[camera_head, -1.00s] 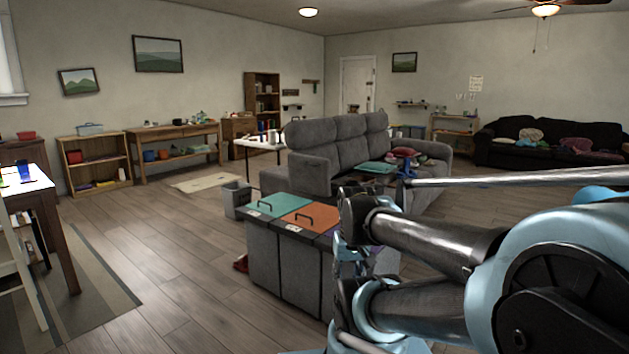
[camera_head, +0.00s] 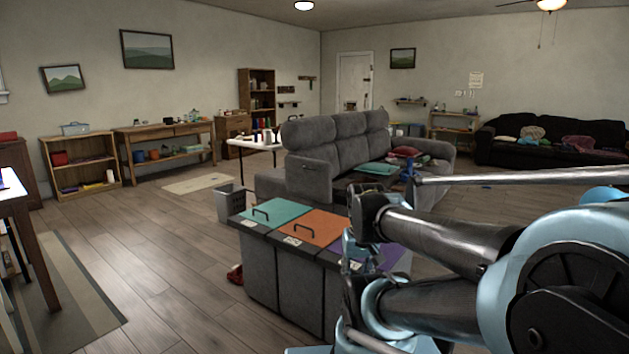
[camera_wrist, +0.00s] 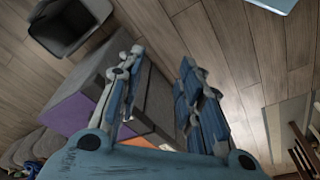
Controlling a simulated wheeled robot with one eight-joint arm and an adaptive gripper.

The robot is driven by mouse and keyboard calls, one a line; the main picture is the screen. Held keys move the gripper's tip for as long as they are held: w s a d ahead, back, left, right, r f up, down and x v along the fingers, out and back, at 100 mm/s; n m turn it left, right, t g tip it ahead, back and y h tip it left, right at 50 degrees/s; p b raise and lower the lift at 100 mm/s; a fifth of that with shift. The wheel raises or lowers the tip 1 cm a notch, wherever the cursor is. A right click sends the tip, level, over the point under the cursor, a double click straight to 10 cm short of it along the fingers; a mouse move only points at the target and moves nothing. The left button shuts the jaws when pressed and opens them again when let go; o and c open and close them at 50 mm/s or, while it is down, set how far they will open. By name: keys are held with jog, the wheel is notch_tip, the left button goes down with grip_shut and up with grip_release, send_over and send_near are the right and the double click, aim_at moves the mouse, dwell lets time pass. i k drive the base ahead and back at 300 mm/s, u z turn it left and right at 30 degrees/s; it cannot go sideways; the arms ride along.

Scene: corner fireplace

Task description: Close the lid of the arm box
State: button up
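I cannot tell for sure which thing is the arm box. The grey sofa (camera_head: 333,140) stands mid-room in the head view, and its near arm (camera_head: 312,178) is a boxy grey block. No raised lid can be made out on it. In front stand grey bins (camera_head: 262,268) with flat teal (camera_head: 275,212), orange (camera_head: 311,227) and purple (camera_head: 378,255) lids. In the wrist view, my gripper (camera_wrist: 160,60) has its two fingers apart with nothing between them, above the floor beside the bins. In the head view my arm covers the bins' right side.
A grey basket (camera_head: 230,203) stands left of the bins, and a red thing (camera_head: 235,274) lies on the floor by them. A dark open container (camera_wrist: 68,28) shows in the wrist view. Wood floor (camera_head: 165,250) is clear to the left. A table (camera_head: 18,195) stands at the left edge.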

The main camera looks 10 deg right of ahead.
aim_at(309, 178)
jog(key=i, duration=0.5)
jog(key=u, duration=0.1)
jog(key=k, duration=1.35)
jog(key=u, duration=0.45)
jog(key=i, duration=0.6)
jog(key=u, duration=0.35)
jog(key=i, duration=1.3)
jog(key=z, duration=0.6)
